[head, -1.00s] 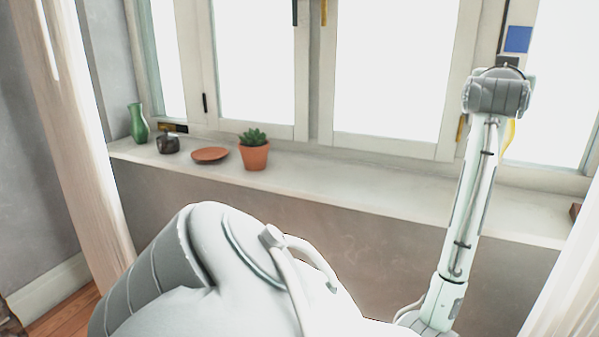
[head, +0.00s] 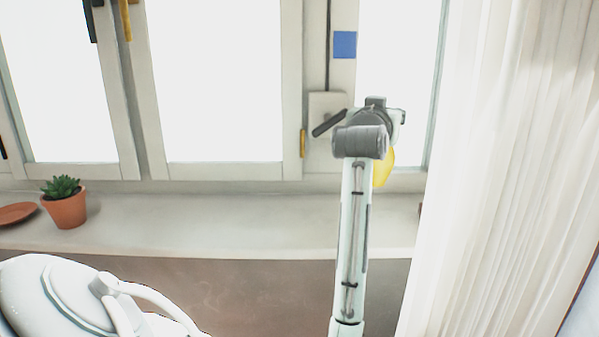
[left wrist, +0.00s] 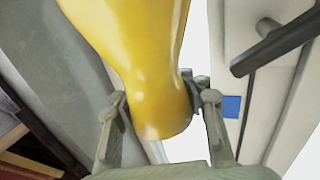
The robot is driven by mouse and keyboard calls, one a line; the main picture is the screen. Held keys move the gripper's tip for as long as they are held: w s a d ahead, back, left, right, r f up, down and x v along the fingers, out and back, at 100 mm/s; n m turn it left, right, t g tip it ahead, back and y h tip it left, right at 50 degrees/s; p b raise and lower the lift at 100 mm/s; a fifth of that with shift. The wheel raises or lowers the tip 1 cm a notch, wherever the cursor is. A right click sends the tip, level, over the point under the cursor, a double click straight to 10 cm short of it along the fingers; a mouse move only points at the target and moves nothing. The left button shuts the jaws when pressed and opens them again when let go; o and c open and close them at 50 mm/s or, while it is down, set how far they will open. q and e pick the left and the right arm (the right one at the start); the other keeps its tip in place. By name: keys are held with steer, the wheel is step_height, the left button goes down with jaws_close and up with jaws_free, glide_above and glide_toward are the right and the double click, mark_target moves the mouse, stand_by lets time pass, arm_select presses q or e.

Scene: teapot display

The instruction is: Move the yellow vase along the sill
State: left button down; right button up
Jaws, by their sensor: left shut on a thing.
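The yellow vase (head: 384,167) shows only in part in the head view, behind my left wrist and in front of the window at the right. In the left wrist view the glossy yellow vase (left wrist: 150,70) fills the top middle, its narrower part between the two fingers of my left gripper (left wrist: 160,105). The left gripper is shut on it. In the head view my left gripper (head: 380,118) is seen from behind, its fingers mostly hidden. I cannot tell whether the vase touches the sill (head: 240,220). My right gripper is not in view.
A potted succulent (head: 65,208) and a terracotta dish (head: 17,213) stand at the sill's left. The sill between plant and arm is clear. A white curtain (head: 500,170) hangs at the right. A dark window handle (left wrist: 275,47) is close to the vase in the left wrist view.

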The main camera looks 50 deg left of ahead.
mark_target(382, 170)
arm_select(q)
step_height(382, 170, down, 5)
steer(key=shift+s+f, duration=0.1)
steer(key=shift+f, duration=0.4)
step_height(382, 170, down, 4)
steer(key=shift+r+b, duration=0.15)
steer(key=shift+b, duration=0.3)
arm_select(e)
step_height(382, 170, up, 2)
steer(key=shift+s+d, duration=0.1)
arm_select(q)
steer(key=c, duration=0.9)
jaws_free()
steer(key=shift+f, duration=0.25)
steer(key=shift+o, duration=0.2)
